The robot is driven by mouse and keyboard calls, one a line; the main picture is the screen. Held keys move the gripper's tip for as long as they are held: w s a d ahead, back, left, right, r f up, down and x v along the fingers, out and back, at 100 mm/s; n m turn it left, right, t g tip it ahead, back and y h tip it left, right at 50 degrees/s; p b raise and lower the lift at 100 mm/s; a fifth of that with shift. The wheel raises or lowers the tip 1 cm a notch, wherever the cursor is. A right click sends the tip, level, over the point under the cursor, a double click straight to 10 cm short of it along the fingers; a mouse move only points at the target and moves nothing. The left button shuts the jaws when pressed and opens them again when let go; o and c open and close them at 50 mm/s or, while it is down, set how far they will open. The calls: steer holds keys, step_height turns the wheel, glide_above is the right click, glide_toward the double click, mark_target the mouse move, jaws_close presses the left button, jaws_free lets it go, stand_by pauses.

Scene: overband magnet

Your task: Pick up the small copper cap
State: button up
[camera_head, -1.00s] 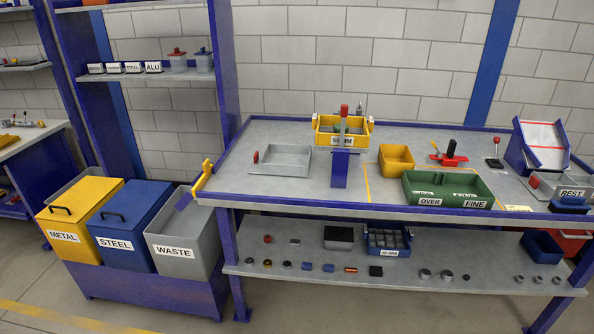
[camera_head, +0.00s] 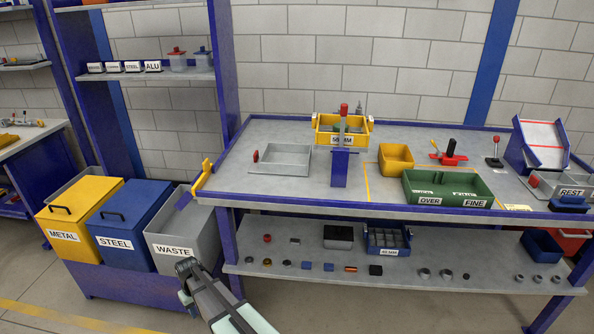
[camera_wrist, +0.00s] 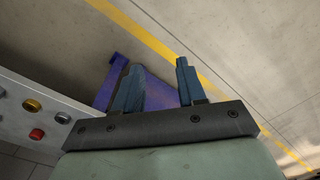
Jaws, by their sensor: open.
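On the lower shelf of the bench, a short copper-orange cylinder (camera_head: 350,268) lies between a blue piece and a black block. A small brass-coloured round piece (camera_head: 267,262) sits further left on the same shelf; I cannot tell for sure which of them is the copper cap. The wrist view shows a gold round piece (camera_wrist: 31,105) at the left edge. My gripper (camera_head: 184,266) is in front of the WASTE bin, left of the shelf. In the wrist view my gripper (camera_wrist: 157,75) is open, with nothing between its fingers.
The lower shelf (camera_head: 400,285) also holds a red cap (camera_head: 267,238), several blue pieces, dark rings and a blue divided tray (camera_head: 388,240). The grey WASTE bin (camera_head: 180,240) stands left of it. The tabletop and bench legs frame the shelf. Open floor lies in front.

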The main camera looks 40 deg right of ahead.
steer(key=w+d+r+t, duration=0.2)
steer(key=w+r, duration=1.2)
steer(key=r, duration=0.5)
steer(key=w+d+r+t, duration=0.2)
steer(key=w+r+t, duration=0.1)
steer(key=w+r, duration=1.25)
steer(key=s+d+r+m+g, duration=0.15)
steer(key=d+r, duration=0.25)
steer(key=d, duration=0.9)
steer(key=s+d+r+m+g, duration=0.1)
steer(key=s+d+r, duration=0.25)
steer(key=d, duration=1.05)
steer(key=s+d+r+m+g, duration=0.15)
steer(key=s+d, duration=0.35)
steer(key=d, duration=0.7)
steer(key=s+d+r+m+g, duration=0.15)
steer(key=s+d, duration=0.35)
steer(key=d, duration=0.8)
steer(key=shift+t, duration=0.25)
steer(key=f, duration=0.8)
steer(key=a+f, duration=0.1)
steer(key=f, duration=0.4)
jaws_close()
